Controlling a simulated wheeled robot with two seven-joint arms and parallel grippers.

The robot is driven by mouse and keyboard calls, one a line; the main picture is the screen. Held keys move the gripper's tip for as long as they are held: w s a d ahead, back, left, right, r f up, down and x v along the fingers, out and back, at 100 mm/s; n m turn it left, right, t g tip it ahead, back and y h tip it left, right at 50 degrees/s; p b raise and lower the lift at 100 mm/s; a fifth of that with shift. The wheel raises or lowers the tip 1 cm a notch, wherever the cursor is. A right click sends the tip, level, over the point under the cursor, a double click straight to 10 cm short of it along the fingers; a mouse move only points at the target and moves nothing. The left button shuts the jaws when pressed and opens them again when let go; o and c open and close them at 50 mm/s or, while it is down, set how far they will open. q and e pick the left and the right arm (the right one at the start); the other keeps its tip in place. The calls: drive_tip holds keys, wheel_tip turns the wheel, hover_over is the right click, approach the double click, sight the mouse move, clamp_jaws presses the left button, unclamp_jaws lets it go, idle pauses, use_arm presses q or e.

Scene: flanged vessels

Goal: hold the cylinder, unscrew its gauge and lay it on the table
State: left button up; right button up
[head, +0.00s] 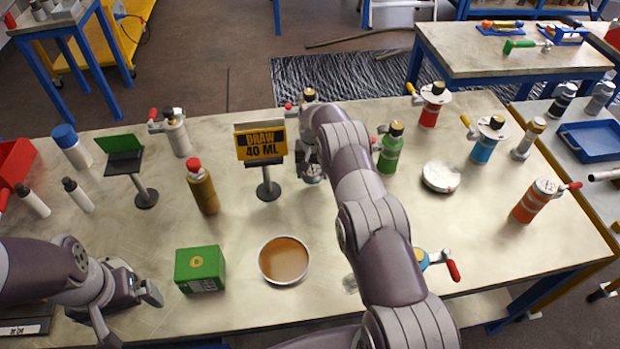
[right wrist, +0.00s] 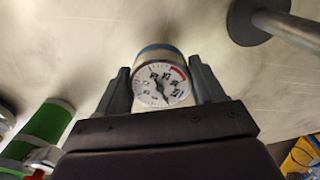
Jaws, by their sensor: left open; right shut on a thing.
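My right gripper (head: 309,162) is shut on a round gauge (right wrist: 161,84). The gauge has a white dial, black numbers, a red mark and a blue rim, and sits between both fingers in the right wrist view. In the head view it shows just below the fingers, low over the table (head: 330,230) right of the yellow sign; I cannot tell if it touches. A cylinder with a brass top (head: 309,95) stands behind the right gripper, mostly hidden by my arm. My left gripper (head: 128,311) is open and empty at the table's front left, away from any cylinder.
A "DRAW 40 ML" sign (head: 261,141) stands beside the right gripper. A green cylinder (head: 391,150), a blue one (head: 487,140) and a white disc (head: 441,177) are to the right. A brown-filled dish (head: 284,260) and a green box (head: 200,269) stand in front.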

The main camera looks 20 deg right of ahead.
sight(311, 187)
drive_tip(key=shift+a+f, duration=0.15)
drive_tip(key=shift+f, duration=0.15)
wheel_tip(311, 187, down, 4)
drive_tip(key=b, duration=0.3)
drive_tip(key=shift+w+r, duration=0.1)
drive_tip(key=shift+r, duration=0.05)
drive_tip(key=shift+f+b, duration=0.2)
drive_tip(key=shift+b, duration=0.1)
drive_tip(key=o, duration=1.2)
drive_tip(key=shift+c, duration=0.2)
drive_tip(key=shift+r, duration=0.15)
wheel_tip(311, 187, up, 12)
drive_tip(key=p, duration=1.1)
drive_tip(key=shift+r+p, duration=0.25)
drive_tip(key=shift+p, duration=0.15)
drive_tip(key=shift+f, duration=0.2)
